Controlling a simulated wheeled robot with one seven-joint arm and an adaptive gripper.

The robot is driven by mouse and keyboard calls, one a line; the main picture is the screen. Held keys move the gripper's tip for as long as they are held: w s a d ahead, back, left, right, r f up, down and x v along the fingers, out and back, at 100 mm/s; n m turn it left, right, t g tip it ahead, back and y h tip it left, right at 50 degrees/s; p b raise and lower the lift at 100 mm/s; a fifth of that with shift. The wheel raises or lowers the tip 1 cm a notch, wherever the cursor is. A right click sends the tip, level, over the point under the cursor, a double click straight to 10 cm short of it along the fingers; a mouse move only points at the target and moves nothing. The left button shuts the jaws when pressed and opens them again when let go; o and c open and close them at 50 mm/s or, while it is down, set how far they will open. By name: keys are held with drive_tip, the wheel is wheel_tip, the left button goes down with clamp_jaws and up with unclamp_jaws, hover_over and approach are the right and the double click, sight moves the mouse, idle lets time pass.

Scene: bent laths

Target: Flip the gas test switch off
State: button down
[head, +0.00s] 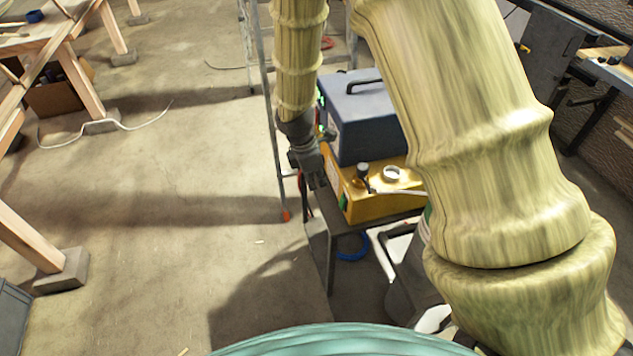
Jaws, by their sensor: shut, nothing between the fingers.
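My gripper (317,182) is at the end of my arm, pointing down, with its dark fingers shut and empty. It is just left of the blue machine (368,125) and the yellow unit (388,204), near their left-facing panels. I cannot tell whether it touches either. The gas test switch cannot be made out; the left panels are seen edge-on and partly covered by my gripper.
The units stand on a dark metal stand (345,243). A ladder (273,150) rises close behind and left of my gripper. Wooden trestles (85,85) stand at the far left. The floor (160,190) between is mostly clear.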

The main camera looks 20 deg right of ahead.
drive_tip(key=s+a+f+m+y, duration=0.2)
drive_tip(key=s+a+f+m, duration=0.15)
drive_tip(key=s+f, duration=0.65)
drive_tip(key=s+f+m, duration=0.6)
drive_tip(key=s+f, duration=0.1)
drive_tip(key=s, duration=0.4)
drive_tip(key=s+f+m, duration=0.7)
drive_tip(key=s, duration=0.4)
drive_tip(key=shift+s+d+f+b, duration=0.2)
drive_tip(key=shift+b, duration=0.2)
